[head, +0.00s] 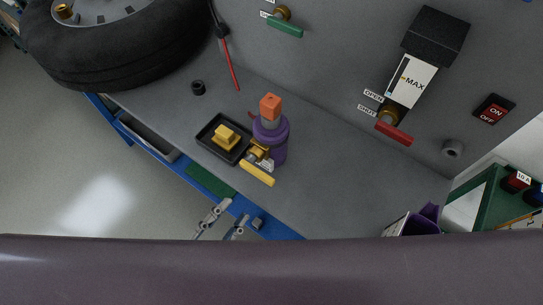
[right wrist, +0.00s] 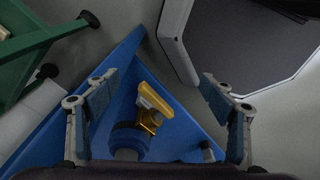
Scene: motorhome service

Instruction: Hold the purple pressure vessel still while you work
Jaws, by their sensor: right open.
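The purple pressure vessel (head: 279,153) stands on the grey worktop in the head view, with an orange block-shaped top (head: 270,106). A brass valve with a yellow handle (head: 258,173) is at its front. My right gripper (right wrist: 158,88) is open and empty in the right wrist view. Beyond its fingers are a blue round body (right wrist: 127,138) and a yellow-handled brass valve (right wrist: 153,103).
A black tray (head: 206,133) holding a yellow block (head: 226,138) is beside the vessel. A tyre (head: 130,60) lies at upper left. Red-handled (head: 394,134) and green-handled (head: 285,27) valves are on the back panel. The worktop right of the vessel is mostly clear.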

